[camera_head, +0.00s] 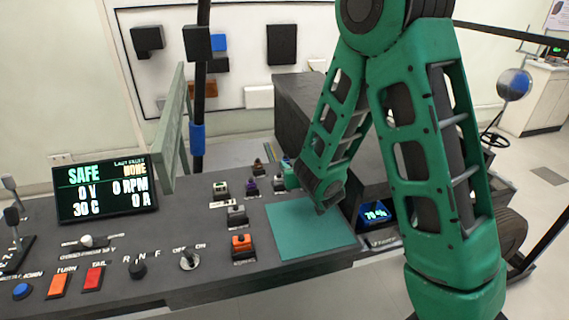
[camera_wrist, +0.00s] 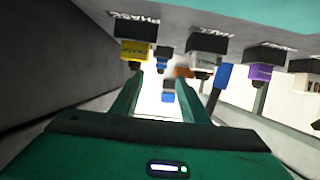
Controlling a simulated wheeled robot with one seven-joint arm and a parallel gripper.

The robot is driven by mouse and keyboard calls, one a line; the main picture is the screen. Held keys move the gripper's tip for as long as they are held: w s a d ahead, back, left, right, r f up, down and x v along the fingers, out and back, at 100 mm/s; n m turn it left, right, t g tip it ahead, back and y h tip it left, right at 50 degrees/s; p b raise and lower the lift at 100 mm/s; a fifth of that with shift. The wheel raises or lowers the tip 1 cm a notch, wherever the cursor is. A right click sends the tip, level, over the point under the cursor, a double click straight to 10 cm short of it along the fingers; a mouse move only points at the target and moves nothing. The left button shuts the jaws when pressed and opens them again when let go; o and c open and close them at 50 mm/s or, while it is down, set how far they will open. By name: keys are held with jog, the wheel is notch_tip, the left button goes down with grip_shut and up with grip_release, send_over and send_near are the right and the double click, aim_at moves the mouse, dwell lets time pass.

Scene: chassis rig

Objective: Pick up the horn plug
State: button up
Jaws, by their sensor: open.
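Several small coloured plugs sit in dark sockets on the console. I cannot read which label says horn, so I cannot tell which one is the horn plug. In the wrist view a yellow plug (camera_wrist: 134,51), a grey plug (camera_wrist: 206,60) and a purple plug (camera_wrist: 259,72) hang in a row, the picture being upside down. The purple plug also shows in the head view (camera_head: 251,187). My gripper (camera_wrist: 160,88) is open, with nothing between its fingers. Its fingertips are close to the yellow plug and appear apart from it. In the head view my gripper (camera_head: 288,172) is low over the plug rows, partly hidden.
An orange plug (camera_head: 241,242) and a grey plug (camera_head: 236,215) stand nearer the front. A bare teal mat (camera_head: 305,232) lies to their right. A display (camera_head: 107,188), an upright green panel (camera_head: 172,130) and a black post (camera_head: 202,80) stand to the left.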

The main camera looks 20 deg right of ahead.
aim_at(286, 158)
jog(key=shift+x, duration=3.95)
jog(key=shift+a+r, duration=0.1)
grip_shut()
jog(key=shift+r, duration=0.15)
